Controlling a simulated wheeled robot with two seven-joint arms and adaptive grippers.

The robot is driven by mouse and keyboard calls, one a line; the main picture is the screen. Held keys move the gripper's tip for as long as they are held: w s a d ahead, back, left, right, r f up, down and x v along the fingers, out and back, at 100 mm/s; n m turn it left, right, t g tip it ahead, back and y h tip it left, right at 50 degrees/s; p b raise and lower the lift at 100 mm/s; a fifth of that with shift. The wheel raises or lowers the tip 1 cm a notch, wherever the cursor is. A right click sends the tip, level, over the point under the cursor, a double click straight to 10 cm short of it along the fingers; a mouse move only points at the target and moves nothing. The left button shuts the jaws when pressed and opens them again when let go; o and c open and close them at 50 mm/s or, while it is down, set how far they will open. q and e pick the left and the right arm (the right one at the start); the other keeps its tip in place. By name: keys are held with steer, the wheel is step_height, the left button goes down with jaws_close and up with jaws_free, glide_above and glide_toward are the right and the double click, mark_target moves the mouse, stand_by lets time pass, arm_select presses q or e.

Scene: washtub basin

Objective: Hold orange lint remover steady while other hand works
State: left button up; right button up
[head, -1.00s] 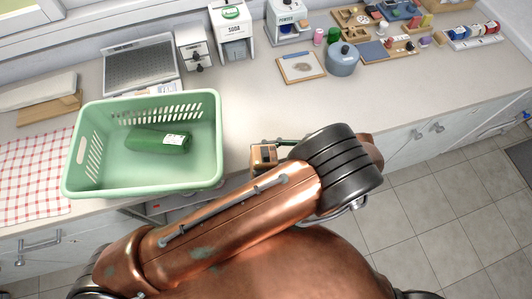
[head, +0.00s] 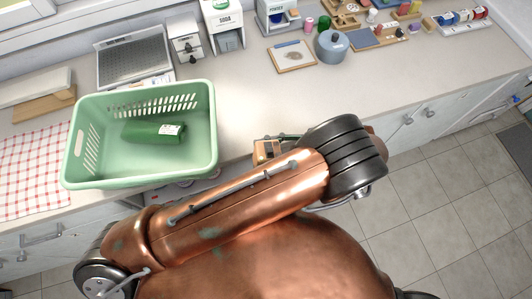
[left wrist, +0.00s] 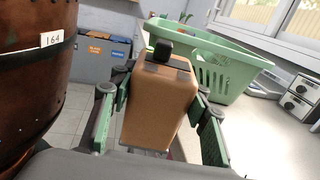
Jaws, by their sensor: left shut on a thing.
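The orange lint remover (left wrist: 155,105) fills the middle of the left wrist view, a tan-orange block with a black knob on top. My left gripper (left wrist: 160,95) is shut on it, with its green-sided fingers on either side. In the head view the lint remover (head: 266,151) shows as a small orange piece at the left gripper (head: 276,145), in front of the counter edge and right of the green basket. My left forearm hides part of the gripper there. My right gripper is not in view.
A green laundry basket (head: 142,174) with a green bottle (head: 153,132) in it stands on the counter (head: 250,100). A blue-grey pot (head: 333,50) and a clipboard (head: 293,57) lie farther right. The counter between basket and clipboard is clear.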

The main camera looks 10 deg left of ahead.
arm_select(q)
steer(key=shift+w+a+r, duration=0.15)
steer(key=shift+w+a, duration=1.55)
steer(key=shift+a, duration=0.7)
steer(key=shift+w+a+r, duration=0.1)
steer(key=shift+w+a, duration=1.65)
steer(key=shift+a, duration=0.7)
steer(key=shift+w+a+r, duration=0.15)
steer(key=shift+w+a, duration=1.55)
steer(key=shift+a, duration=0.7)
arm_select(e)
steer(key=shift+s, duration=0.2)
arm_select(q)
steer(key=shift+f, duration=0.65)
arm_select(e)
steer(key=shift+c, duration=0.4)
